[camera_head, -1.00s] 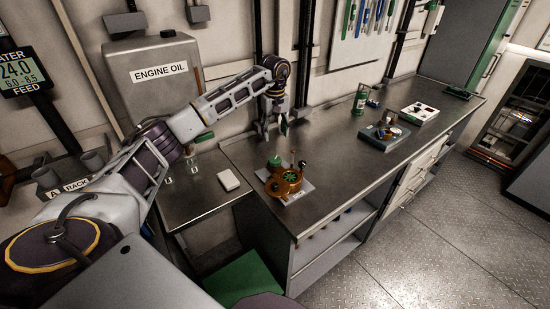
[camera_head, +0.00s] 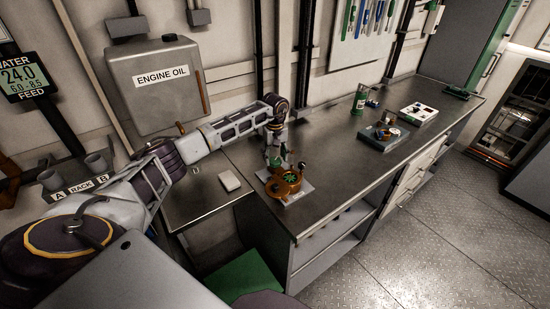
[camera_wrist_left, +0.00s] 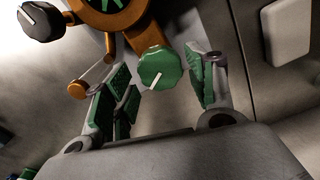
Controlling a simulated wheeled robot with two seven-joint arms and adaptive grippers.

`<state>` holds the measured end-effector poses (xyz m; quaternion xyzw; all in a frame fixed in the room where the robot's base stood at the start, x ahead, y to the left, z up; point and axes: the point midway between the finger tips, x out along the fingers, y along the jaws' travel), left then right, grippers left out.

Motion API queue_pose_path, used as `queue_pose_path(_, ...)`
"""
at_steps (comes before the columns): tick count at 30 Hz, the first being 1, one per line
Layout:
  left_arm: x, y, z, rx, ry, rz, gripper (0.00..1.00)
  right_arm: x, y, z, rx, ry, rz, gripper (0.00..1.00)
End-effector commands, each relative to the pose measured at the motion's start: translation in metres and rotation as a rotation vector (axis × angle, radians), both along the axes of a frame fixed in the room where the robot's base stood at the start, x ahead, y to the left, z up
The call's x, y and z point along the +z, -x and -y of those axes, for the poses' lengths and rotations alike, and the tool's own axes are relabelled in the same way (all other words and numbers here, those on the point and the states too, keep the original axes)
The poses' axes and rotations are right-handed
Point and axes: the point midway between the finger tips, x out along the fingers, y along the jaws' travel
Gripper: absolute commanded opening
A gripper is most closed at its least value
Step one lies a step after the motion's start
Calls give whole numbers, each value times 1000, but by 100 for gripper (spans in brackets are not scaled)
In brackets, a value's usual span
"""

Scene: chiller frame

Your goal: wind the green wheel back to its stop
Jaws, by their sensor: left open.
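The green wheel (camera_wrist_left: 160,67) is a faceted knob with a white pointer line, at the edge of the orange device (camera_wrist_left: 127,20) in the left wrist view. My left gripper (camera_wrist_left: 158,72) is open, with its green-padded fingers on either side of the wheel and apparently clear of it. In the head view, my left gripper (camera_head: 274,158) points down over the back of the orange device (camera_head: 285,187) and largely hides the wheel. The device also carries a dark knob (camera_wrist_left: 41,21) with a white line. My right gripper is out of view.
An orange-tipped crank (camera_wrist_left: 78,89) sits close to the left finger. A white block (camera_head: 230,181) lies left of the device. A blue-grey tray (camera_head: 374,141), a green can (camera_head: 360,99) and a white box (camera_head: 419,114) stand farther right. Bench space between is clear.

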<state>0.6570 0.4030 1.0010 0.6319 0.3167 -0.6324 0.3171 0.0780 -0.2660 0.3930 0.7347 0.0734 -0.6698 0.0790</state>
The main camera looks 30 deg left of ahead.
Motion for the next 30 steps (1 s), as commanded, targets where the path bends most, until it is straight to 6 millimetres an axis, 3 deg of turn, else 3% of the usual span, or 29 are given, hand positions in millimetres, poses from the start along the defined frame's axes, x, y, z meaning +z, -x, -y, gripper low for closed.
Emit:
queue_pose_path(6,-13,0,0,0,-1,-1,56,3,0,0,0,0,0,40)
queue_pose_path(16,-15,0,0,0,-1,1,56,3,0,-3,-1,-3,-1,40)
queue_pose_path(24,-15,0,0,0,-1,1,23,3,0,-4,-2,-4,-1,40)
queue_pose_path(30,-15,0,0,5,-1,1,23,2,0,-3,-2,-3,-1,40)
